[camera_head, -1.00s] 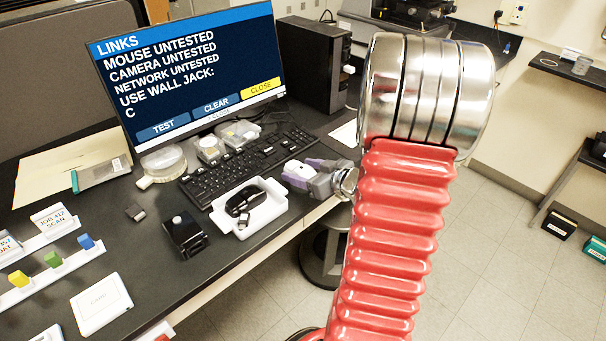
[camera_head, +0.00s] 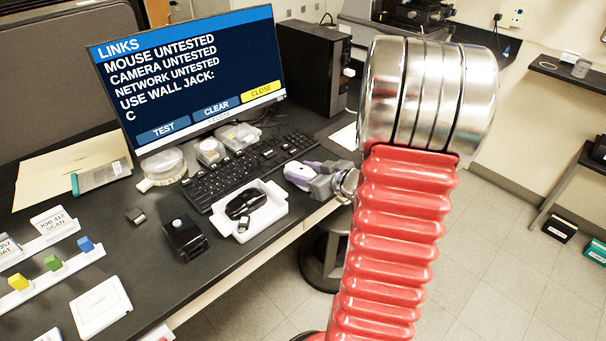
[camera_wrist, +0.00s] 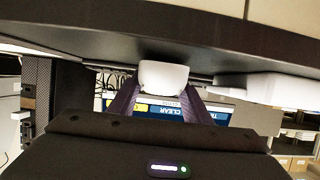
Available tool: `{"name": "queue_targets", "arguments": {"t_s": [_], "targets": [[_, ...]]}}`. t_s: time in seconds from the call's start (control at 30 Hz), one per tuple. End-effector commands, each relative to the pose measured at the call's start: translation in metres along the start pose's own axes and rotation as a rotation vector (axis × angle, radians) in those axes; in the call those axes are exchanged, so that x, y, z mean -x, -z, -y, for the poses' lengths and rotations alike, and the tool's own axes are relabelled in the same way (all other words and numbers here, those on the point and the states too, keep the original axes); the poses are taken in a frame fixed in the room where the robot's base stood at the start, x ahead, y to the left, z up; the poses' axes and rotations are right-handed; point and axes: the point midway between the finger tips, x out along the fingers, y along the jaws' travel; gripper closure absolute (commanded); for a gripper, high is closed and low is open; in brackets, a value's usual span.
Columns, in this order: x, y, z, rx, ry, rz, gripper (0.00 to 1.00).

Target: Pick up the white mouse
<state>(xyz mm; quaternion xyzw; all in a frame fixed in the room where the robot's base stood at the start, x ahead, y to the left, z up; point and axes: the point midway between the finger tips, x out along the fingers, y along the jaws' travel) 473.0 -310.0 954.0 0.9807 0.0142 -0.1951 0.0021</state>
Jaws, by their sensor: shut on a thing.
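The white mouse (camera_head: 299,171) is at the desk's front edge, right of the white tray, between the jaws of my gripper (camera_head: 313,176). In the wrist view the white mouse (camera_wrist: 164,76) sits between the two purple-grey fingertips (camera_wrist: 163,90). My gripper is shut on it. The fingers and wrist hide part of the mouse in the head view. I cannot tell whether the mouse is clear of the desk surface.
A white tray (camera_head: 272,215) holds a black mouse (camera_head: 245,203). The keyboard (camera_head: 235,178) lies behind it, and a small black box (camera_head: 184,236) stands to its left. The monitor (camera_head: 190,75) is behind. Free floor lies right of the desk.

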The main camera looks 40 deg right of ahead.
Motion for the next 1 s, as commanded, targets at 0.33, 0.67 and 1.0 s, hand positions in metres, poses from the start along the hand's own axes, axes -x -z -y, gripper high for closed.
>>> {"name": "queue_targets", "arguments": {"t_s": [0.33,0.67,1.0], "targets": [[0.018,0.042,0.000,0.006,-0.002,-0.002,0.80],[0.034,0.081,0.000,0.003,-0.001,-0.001,0.80],[0.036,0.086,0.000,0.001,-0.001,0.000,0.80]]}}
